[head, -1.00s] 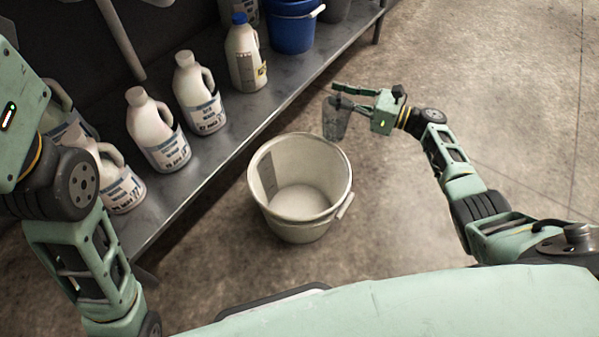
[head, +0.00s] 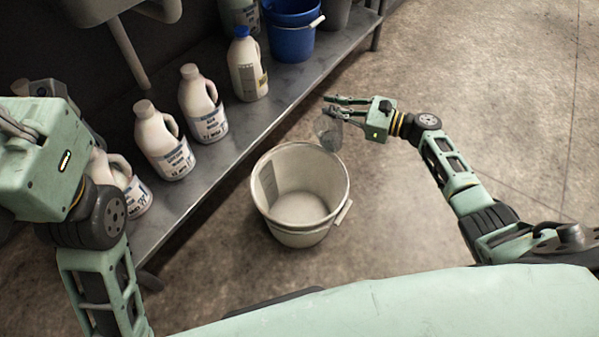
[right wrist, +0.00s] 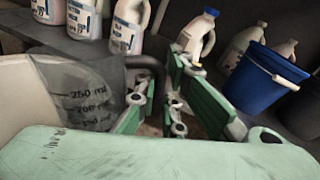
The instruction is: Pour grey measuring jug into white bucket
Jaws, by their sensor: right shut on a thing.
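The white bucket (head: 270,215) stands upright on the floor, and its visible inside looks empty. My right gripper (head: 342,107) is shut on the grey measuring jug (head: 327,131), a see-through grey vessel. The jug hangs near the bucket's far right rim and looks tilted. Its contents cannot be made out. In the right wrist view the jug (right wrist: 85,95) shows millilitre marks beside my gripper fingers (right wrist: 160,98), with the pale bucket wall (right wrist: 22,95) at left. My left gripper (head: 22,112) is at the left edge; its jaw opening is unclear.
A metal shelf (head: 215,165) runs diagonally left of the bucket. It holds several white jugs, including one with a blue cap (head: 246,70), and a blue bucket (head: 291,38). The concrete floor (head: 470,80) at right is clear.

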